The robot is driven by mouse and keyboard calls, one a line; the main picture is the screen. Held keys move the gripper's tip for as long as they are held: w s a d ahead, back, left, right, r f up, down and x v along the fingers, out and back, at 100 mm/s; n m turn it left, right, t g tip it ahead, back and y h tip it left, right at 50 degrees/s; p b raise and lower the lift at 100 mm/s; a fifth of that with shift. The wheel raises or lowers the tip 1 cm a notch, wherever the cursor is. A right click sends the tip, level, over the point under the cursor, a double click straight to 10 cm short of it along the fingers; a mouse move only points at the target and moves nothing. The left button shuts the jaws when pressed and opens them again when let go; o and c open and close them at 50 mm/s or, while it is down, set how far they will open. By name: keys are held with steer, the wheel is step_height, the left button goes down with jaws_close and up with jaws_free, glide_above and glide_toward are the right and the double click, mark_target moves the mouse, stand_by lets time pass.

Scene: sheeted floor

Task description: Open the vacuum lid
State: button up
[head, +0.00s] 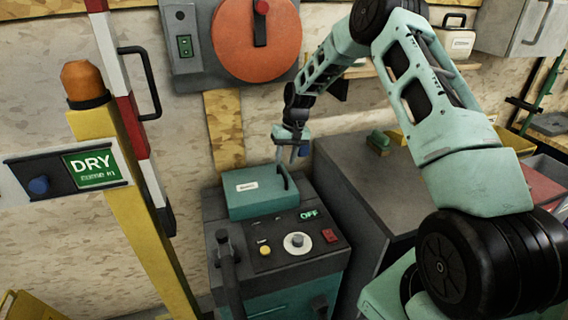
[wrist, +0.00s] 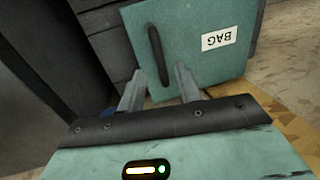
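The vacuum lid (head: 257,200) is a teal block with a white label, closed flat on top of the dark vacuum machine (head: 278,245). A dark bar handle (head: 287,180) rises at its right side. My gripper (head: 293,152) is above that handle, pointing down. In the wrist view the lid (wrist: 190,70) shows a label reading BAG, and the handle (wrist: 158,55) lies ahead of and between my two fingertips. The fingers of my gripper (wrist: 160,70) are apart with nothing gripped. Whether the fingertips reach down beside the handle, I cannot tell.
The front panel has a lit OFF display (head: 308,215), a round knob (head: 297,243) and a red switch (head: 330,235). A black lever (head: 228,265) stands at the left. A yellow post (head: 130,200) stands further left. A grey cabinet (head: 375,190) is to the right.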

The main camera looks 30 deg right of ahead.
mark_target(283, 170)
steer(key=shift+a+f, duration=0.2)
steer(key=shift+f, duration=0.6)
steer(key=shift+a+f, duration=0.15)
steer(key=shift+f, duration=0.6)
